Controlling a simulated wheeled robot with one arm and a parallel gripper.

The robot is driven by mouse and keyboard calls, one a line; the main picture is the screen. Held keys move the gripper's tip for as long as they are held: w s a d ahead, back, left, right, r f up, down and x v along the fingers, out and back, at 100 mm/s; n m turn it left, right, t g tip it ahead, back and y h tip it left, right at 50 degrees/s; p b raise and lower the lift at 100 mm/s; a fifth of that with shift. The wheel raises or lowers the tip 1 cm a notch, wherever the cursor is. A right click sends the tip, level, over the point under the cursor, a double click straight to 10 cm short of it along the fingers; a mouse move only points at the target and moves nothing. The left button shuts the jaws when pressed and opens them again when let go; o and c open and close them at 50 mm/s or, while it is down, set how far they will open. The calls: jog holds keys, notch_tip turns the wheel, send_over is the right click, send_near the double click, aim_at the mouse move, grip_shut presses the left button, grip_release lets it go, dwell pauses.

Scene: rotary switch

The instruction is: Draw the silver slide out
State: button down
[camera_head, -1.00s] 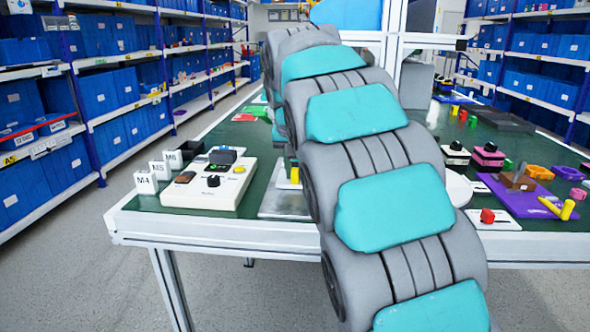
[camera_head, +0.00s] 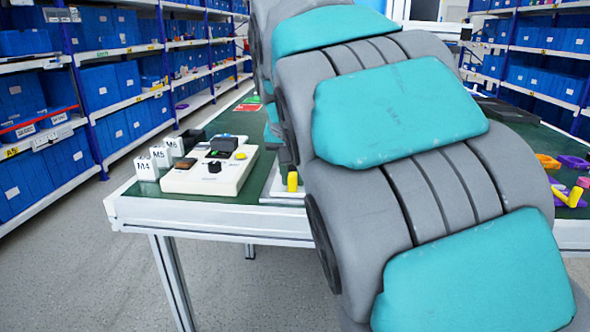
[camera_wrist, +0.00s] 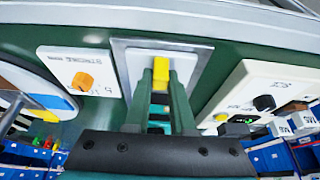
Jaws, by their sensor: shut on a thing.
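The silver slide appears as a silver plate (camera_wrist: 128,62) on the green table in the wrist view, with a yellow handle (camera_wrist: 176,69) on it. My gripper (camera_wrist: 167,80) has its two green fingers at this handle and is shut on it. The fingers hide part of the handle and plate. In the head view a small edge of the silver plate (camera_head: 283,189) and a yellow piece (camera_head: 292,182) show beside my arm. My arm hides the gripper there. How far the slide is out cannot be told.
A cream panel (camera_head: 212,175) with a black knob and buttons stands left of the plate. A white panel with an orange knob (camera_wrist: 83,80) lies on the plate's other side. Blue-bin shelves (camera_head: 120,80) line the aisle.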

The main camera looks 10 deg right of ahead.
jog(key=shift+s+a, duration=0.1)
jog(key=shift+s, duration=0.3)
jog(key=c, duration=0.8)
grip_release()
jog(key=shift+o, duration=0.2)
jog(key=v, duration=0.7)
jog(key=shift+s+r, duration=0.2)
jog(key=shift+r, duration=0.1)
jog(key=shift+a, duration=0.1)
